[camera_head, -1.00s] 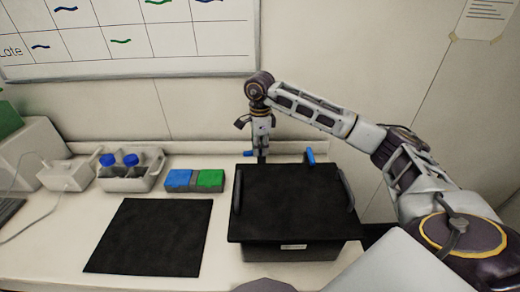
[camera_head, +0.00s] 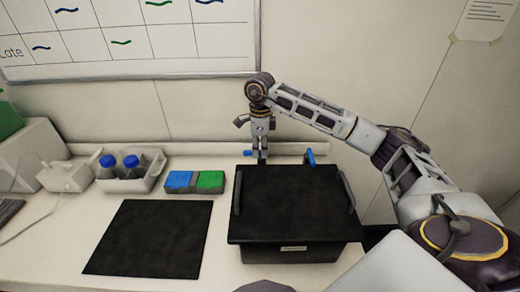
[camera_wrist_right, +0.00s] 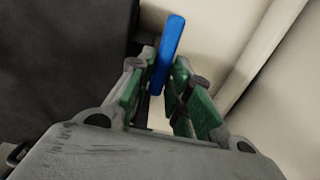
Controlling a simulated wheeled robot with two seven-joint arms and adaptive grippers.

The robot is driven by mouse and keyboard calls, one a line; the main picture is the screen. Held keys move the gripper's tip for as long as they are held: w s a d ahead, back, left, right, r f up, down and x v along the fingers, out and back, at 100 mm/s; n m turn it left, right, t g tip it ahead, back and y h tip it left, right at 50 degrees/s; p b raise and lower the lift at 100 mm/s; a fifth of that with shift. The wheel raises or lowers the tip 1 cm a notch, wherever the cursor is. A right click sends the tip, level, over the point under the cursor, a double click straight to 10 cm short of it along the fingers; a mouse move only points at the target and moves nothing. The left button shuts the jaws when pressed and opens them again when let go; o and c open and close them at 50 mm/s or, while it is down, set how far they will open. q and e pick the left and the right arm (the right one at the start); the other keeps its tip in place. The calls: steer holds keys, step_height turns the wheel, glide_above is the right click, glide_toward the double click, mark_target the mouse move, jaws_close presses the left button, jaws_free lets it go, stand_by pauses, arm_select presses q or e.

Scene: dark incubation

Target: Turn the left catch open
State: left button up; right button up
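The black lidded box (camera_head: 300,252) stands on the bench at the right. Behind its back edge the left catch (camera_head: 248,153) shows as a small blue piece pointing left, partly hidden by my right gripper (camera_head: 259,156). The right catch (camera_head: 310,157) is a blue lever standing up and tilted. In the wrist view the left catch (camera_wrist_right: 167,50) lies between the green-padded fingers of my right gripper (camera_wrist_right: 165,75). The fingers are apart, one on each side of it; whether either touches it is unclear. My left gripper is not in view.
A black mat (camera_head: 150,238) lies left of the box. A blue block (camera_head: 179,180) and a green block (camera_head: 209,180) sit behind it. A white tray with blue-capped bottles (camera_head: 131,164) stands at the back left. The wall is close behind the box.

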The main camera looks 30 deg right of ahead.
mark_target(260, 151)
steer(key=shift+o, duration=1)
steer(key=shift+r, duration=0.15)
step_height(260, 151, up, 12)
steer(key=shift+f, duration=0.2)
stand_by(0.6)
